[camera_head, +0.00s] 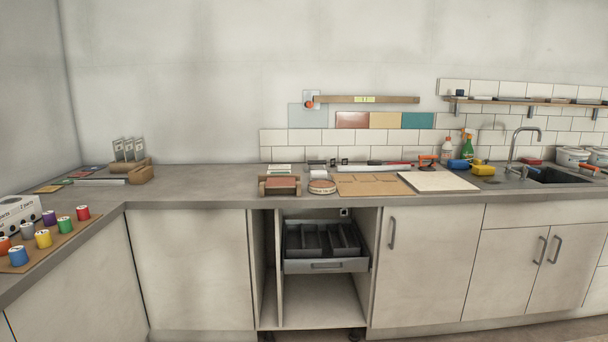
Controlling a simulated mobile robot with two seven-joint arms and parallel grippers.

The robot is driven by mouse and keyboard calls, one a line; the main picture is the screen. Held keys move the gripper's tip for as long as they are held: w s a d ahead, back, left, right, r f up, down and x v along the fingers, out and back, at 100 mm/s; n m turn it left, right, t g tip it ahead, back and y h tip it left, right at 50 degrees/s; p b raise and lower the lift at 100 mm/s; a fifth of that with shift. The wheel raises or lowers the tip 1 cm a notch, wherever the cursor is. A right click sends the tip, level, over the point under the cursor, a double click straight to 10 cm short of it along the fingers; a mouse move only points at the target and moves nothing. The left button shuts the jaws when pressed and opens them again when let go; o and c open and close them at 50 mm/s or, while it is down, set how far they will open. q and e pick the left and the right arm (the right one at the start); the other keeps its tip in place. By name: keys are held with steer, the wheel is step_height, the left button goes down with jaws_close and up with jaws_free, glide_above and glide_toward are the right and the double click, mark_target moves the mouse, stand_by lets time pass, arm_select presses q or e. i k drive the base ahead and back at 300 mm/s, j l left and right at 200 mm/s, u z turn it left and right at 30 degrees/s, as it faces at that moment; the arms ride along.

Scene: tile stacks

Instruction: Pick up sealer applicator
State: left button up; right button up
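I cannot tell for certain which item is the sealer applicator. A white bottle with a reddish label (447,151) stands upright at the back of the counter, right of centre. A green spray bottle (467,147) with an orange-red head stands just right of it. A blue block-like item (458,165) and a yellow one (483,170), perhaps sponges, lie in front of the bottles. An orange-and-dark tool (427,161) lies to their left. Neither of my grippers is in view.
The grey counter (200,185) has a bare stretch left of centre. A white board (438,181) and a brown tile sheet (371,185) lie centre-right. A grey drawer (326,266) stands open below. The sink (560,175) is at right; coloured jars (43,239) stand at left.

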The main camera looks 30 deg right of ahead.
mark_target(314, 174)
steer(key=i+l+u, duration=0.1)
steer(key=l, duration=0.2)
steer(key=i+l, duration=0.15)
steer(key=l, duration=0.15)
steer(key=i+l+u, duration=0.15)
steer(key=l, duration=0.15)
steer(key=i+l, duration=0.1)
steer(key=l, duration=0.25)
steer(key=i+l, duration=0.15)
steer(key=l, duration=0.25)
steer(key=i+l, duration=0.1)
steer(key=l, duration=0.25)
steer(key=i+l+u, duration=0.1)
steer(key=l, duration=0.25)
steer(key=i+l, duration=0.15)
steer(key=l, duration=0.25)
